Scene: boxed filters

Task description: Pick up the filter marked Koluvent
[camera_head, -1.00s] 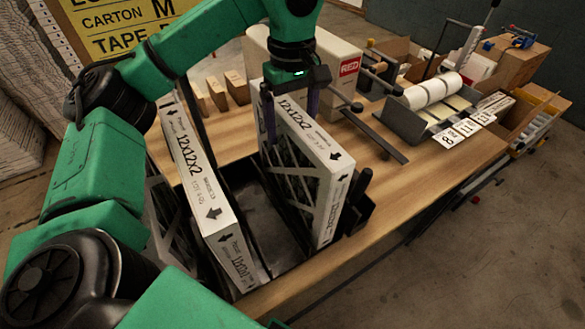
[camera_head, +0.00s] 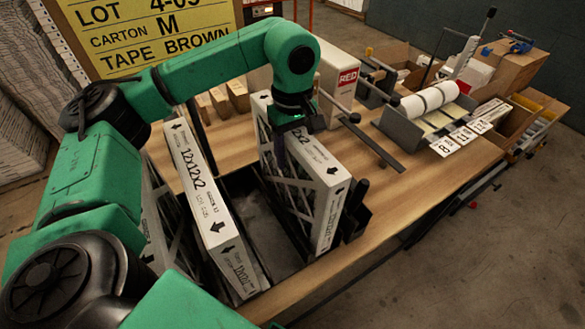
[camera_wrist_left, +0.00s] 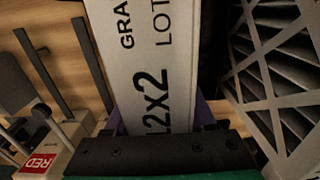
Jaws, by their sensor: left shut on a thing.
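Two white-edged pleated filters stand upright in the head view, both marked 12x12x2. My left gripper (camera_head: 294,146) is shut on the top edge of the right-hand filter (camera_head: 325,190), one finger against each face. In the left wrist view this filter's printed edge (camera_wrist_left: 155,60) runs between the fingers, with "GRA", "LOT" and "12x2" partly readable. The other filter (camera_head: 205,190) stands apart to the left, with black arrows on its edge. The name Koluvent is not clearly readable on either one. My right gripper is not in view.
A white box with a red RED label (camera_head: 348,77) stands behind. A tape-roll dispenser (camera_head: 425,103) with number cards is at the right.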

